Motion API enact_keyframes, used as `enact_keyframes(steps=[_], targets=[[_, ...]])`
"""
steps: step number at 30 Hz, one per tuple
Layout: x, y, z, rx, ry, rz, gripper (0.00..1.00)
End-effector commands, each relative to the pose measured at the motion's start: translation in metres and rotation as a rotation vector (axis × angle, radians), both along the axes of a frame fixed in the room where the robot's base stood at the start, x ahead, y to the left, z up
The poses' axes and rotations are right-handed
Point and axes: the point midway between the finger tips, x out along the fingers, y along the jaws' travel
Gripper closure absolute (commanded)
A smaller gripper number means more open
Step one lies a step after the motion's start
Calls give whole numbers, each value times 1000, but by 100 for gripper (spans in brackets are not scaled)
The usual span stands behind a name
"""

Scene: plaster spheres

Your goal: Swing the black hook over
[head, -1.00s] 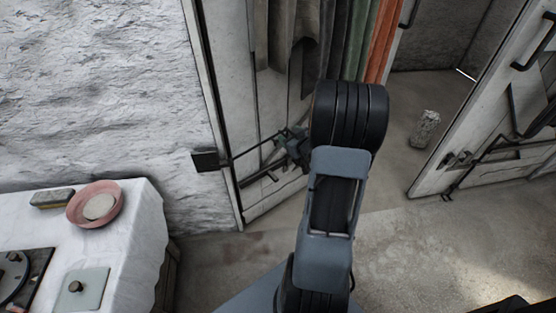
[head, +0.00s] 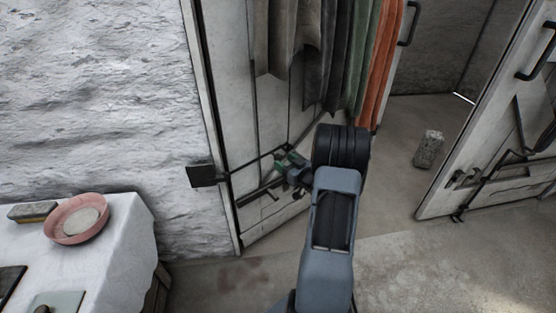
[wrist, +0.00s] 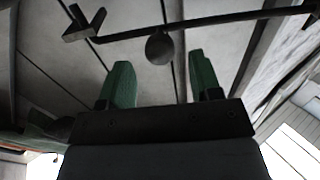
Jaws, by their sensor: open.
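The black hook (head: 250,163) is a thin rod running from a black block (head: 201,175) on the wall, across the door edge, to the pale door panel. In the wrist view the hook (wrist: 225,19) crosses above my fingers, with its bent end at upper left and a dark round knob (wrist: 160,48) below the rod. My gripper (head: 290,162) is at the hook's far end in the head view, partly hidden by my wrist. In the wrist view my gripper (wrist: 162,82) has its green fingers apart, with nothing between them. I cannot tell whether it touches the hook.
Dark, green and orange cloths (head: 384,62) hang above my wrist. Another white door (head: 500,150) stands at right. A rough grey block (head: 429,150) is on the floor. A table (head: 115,240) with a pink bowl (head: 77,219) is at lower left.

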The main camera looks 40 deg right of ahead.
Motion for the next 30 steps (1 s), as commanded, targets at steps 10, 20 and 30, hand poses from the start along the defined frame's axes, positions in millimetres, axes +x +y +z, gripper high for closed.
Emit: enact_keyframes(steps=[10, 20, 30], targets=[[38, 4, 0, 0, 0, 1, 42], [42, 4, 0, 1, 0, -1, 42], [42, 4, 0, 0, 0, -1, 67]])
